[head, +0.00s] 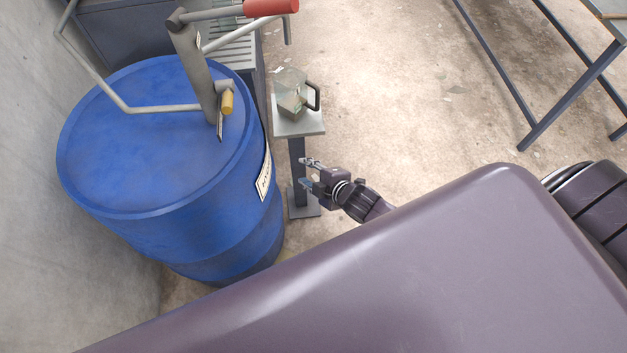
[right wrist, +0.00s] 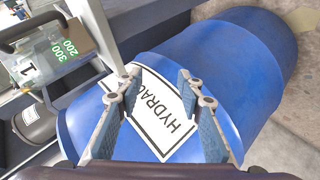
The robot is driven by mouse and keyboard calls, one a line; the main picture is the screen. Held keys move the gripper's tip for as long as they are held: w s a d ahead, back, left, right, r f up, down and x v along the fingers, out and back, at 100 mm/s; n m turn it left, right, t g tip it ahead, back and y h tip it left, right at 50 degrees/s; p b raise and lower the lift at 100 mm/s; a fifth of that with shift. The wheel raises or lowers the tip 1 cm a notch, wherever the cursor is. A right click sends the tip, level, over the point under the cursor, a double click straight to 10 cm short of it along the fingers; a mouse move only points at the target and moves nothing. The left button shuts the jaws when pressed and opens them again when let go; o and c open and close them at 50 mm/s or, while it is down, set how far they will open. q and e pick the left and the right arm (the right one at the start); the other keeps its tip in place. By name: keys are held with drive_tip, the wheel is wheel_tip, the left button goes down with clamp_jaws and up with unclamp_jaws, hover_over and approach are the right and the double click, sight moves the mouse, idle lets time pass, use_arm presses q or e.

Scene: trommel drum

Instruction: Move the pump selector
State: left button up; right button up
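A blue drum (head: 150,150) stands at the left, with a grey hand pump (head: 194,65) on its lid. A small yellow lever (head: 227,103) on the pump's lower side looks like the pump selector. A red grip (head: 271,7) ends the pump's upper bar. My right gripper (head: 305,172) is open and empty to the right of the drum, lower and apart from the yellow lever. In the right wrist view its open fingers (right wrist: 158,76) face the drum's white label (right wrist: 155,110); the yellow lever is not visible there. My left gripper is not in view.
A clear jug with a black handle (head: 292,95) stands on a narrow grey stand (head: 302,126) beside the drum, near my right gripper. A wall is at the left. A metal-legged table (head: 590,75) is at the upper right, with open floor between.

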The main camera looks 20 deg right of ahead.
drive_tip(key=shift+m+g, duration=0.4)
drive_tip(key=shift+m, duration=0.2)
drive_tip(key=shift+s+d+f, duration=0.2)
drive_tip(key=shift+s+f, duration=0.15)
drive_tip(key=shift+f, duration=0.25)
drive_tip(key=shift+s+d+f, duration=0.2)
drive_tip(key=shift+s+f, duration=0.1)
drive_tip(key=shift+f, duration=0.25)
drive_tip(key=shift+s+d+f, duration=0.2)
drive_tip(key=shift+s+f, duration=0.15)
drive_tip(key=shift+f, duration=0.25)
